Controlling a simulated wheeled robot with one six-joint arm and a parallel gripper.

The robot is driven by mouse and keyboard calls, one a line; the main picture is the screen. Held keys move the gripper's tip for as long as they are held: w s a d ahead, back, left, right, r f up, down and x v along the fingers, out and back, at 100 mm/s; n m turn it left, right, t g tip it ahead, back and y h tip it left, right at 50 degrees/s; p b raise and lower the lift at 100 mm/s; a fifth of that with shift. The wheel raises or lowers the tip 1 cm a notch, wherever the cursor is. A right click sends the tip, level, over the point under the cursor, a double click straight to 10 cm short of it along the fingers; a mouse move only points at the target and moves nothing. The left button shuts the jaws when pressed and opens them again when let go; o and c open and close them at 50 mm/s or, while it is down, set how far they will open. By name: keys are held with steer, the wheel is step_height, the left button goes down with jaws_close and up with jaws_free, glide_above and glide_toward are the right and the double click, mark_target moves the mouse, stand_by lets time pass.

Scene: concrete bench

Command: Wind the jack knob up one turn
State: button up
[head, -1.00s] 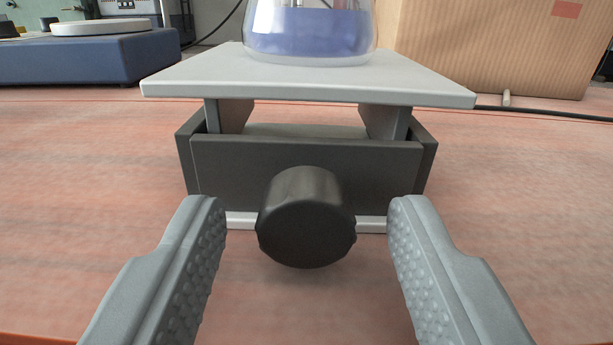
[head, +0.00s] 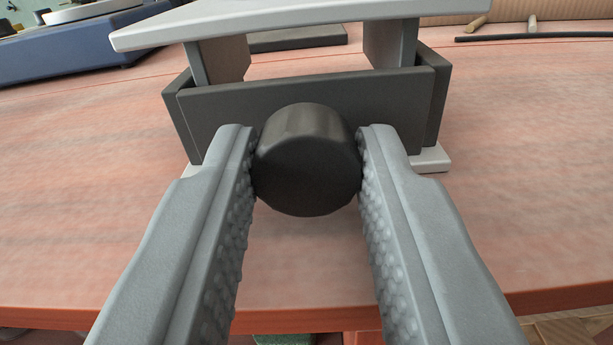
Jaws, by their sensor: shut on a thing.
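The jack knob (head: 306,165) is a black, faceted cylinder on the front of the lab jack, in the middle of the head view. My gripper (head: 307,160) is shut on it, with one grey studded finger against its left side and one against its right. The jack's dark front panel (head: 220,120) is behind the knob, and its light top plate (head: 290,12) is held above on two grey supports. The flask on the plate is out of view now. The jack's pale base shows at its lower right (head: 432,160).
A blue device (head: 70,50) with a round pale top stands at the back left. The lower edge of a cardboard box (head: 520,8) and a black cable (head: 540,36) are at the back right. The bench's front edge (head: 300,318) runs below the knob. The bench beside the jack is clear.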

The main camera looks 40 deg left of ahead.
steer(key=shift+m, duration=0.6)
steer(key=o, duration=1)
steer(key=v, duration=1.7)
steer(key=shift+s+d, duration=0.15)
steer(key=shift+d, duration=0.05)
steer(key=shift+f, duration=0.1)
